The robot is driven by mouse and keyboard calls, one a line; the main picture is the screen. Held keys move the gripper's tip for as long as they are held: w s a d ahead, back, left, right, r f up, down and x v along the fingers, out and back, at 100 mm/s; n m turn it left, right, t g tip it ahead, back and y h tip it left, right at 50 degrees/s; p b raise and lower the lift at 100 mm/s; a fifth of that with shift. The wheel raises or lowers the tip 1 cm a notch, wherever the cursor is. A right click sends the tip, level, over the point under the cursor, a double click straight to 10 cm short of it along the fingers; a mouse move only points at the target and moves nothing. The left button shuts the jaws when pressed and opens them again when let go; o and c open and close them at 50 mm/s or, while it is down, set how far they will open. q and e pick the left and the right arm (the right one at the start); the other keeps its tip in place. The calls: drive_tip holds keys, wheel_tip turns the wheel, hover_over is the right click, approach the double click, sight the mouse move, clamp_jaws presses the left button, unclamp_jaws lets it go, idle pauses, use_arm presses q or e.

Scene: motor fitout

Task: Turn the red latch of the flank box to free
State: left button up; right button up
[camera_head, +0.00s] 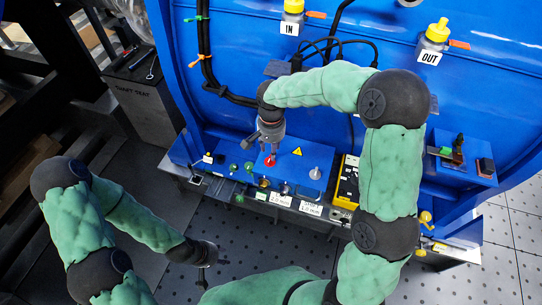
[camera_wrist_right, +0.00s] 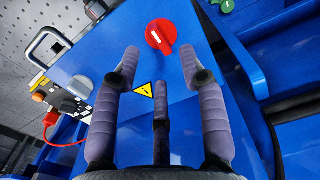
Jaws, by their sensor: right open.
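The red latch (camera_head: 270,161) is a round knob on the top face of the blue flank box (camera_head: 296,175). In the right wrist view the red latch (camera_wrist_right: 161,36) carries a white mark and lies just beyond and between my fingertips. My right gripper (camera_head: 269,153) points down over the latch; in the right wrist view my right gripper (camera_wrist_right: 161,53) is open and empty, its fingers apart on either side of the latch's line. Contact cannot be told. My left gripper (camera_head: 205,266) is low at the left, away from the box; its fingers are too small to read.
A yellow warning triangle (camera_wrist_right: 144,90) is on the box face. Green knobs (camera_head: 248,167) and a grey knob (camera_head: 315,173) flank the latch. A yellow-black block (camera_head: 347,182) stands to the right. A grey metal handle (camera_wrist_right: 48,44) shows in the wrist view. Open perforated floor lies in front.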

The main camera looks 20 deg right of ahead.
drive_tip(key=shift+f+b, duration=0.35)
drive_tip(key=shift+f, duration=2)
clamp_jaws()
